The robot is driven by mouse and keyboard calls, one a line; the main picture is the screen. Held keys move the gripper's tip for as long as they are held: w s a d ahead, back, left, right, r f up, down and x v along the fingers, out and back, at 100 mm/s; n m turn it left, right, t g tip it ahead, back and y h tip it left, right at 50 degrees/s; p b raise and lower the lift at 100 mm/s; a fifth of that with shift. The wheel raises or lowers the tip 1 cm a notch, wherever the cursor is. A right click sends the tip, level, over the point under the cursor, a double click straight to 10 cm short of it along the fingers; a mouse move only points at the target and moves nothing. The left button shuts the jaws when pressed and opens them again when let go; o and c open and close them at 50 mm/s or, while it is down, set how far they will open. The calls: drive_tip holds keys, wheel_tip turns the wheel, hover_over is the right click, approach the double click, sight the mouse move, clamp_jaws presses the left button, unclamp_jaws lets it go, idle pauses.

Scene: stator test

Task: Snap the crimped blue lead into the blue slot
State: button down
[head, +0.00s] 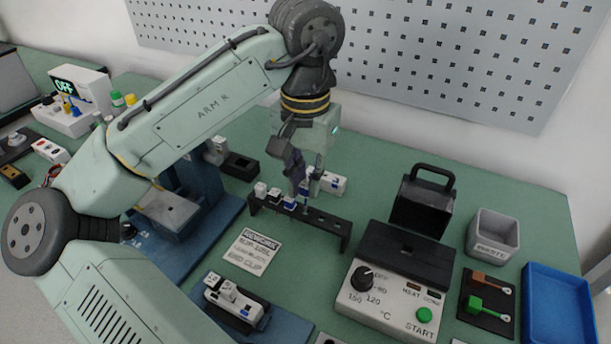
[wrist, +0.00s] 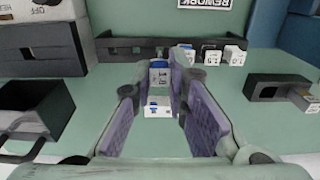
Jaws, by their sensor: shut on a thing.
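My gripper (head: 306,183) points down over the black rack (head: 332,226) and is shut on a white-and-blue piece. In the wrist view, this piece (wrist: 158,76) shows between the purple finger pads, near the fingertips of my gripper (wrist: 154,88). In the head view, the fingers mostly hide the piece. White connectors with blue parts (head: 275,196) stand in the rack, to the left of my gripper; they also show in the wrist view (wrist: 211,53). I cannot make out the blue lead's crimped end or the blue slot, nor whether the piece touches the rack.
A white block with a blue mark (head: 331,183) lies behind the rack. A heater unit with a START button (head: 397,290) stands front right, before a black handled block (head: 421,206). A blue press (head: 190,225) stands left. A printed card (head: 254,250) lies before the rack.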

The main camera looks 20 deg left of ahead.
sight(305, 194)
drive_tip(key=shift+f, duration=0.4)
idle(0.6)
drive_tip(key=shift+f+b, duration=0.3)
drive_tip(key=shift+f, duration=0.65)
drive_tip(key=shift+f, duration=0.15)
drive_tip(key=shift+f+b, duration=0.4)
drive_tip(key=shift+f, duration=0.45)
drive_tip(key=c, duration=1.5)
unclamp_jaws()
drive_tip(key=shift+r, duration=0.1)
wheel_tip(305, 194, up, 12)
drive_tip(key=shift+f, duration=0.1)
